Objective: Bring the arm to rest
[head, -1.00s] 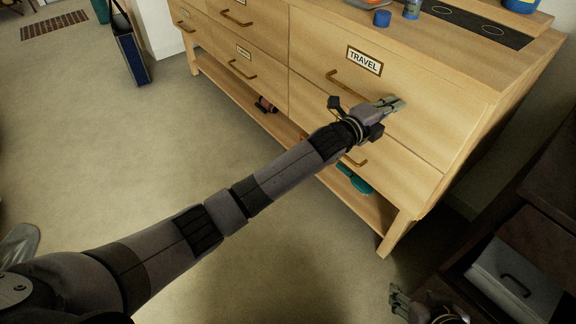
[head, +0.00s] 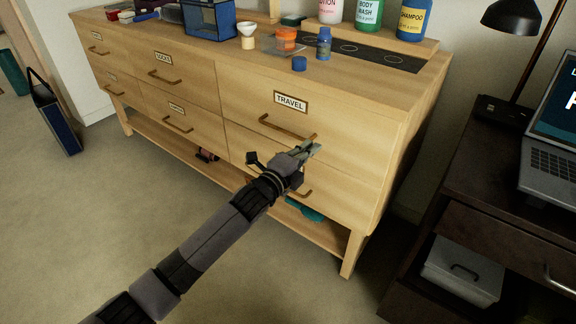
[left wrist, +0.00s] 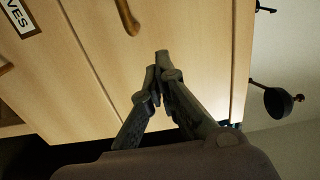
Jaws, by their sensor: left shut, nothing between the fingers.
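My left arm reaches in from the lower left in the head view. Its gripper (head: 314,149) is shut and empty, in front of the wooden dresser (head: 150,125), below and right of the handle (head: 287,128) of the drawer labelled TRAVEL (head: 291,103). In the left wrist view the gripper's fingertips (left wrist: 157,68) meet, with a drawer front behind them and a handle (left wrist: 127,17) just above and left. Whether the fingers touch the dresser I cannot tell. My right gripper is not in view.
A dark desk (head: 480,150) with a laptop (head: 553,140) and lamp (head: 511,17) is at the right.

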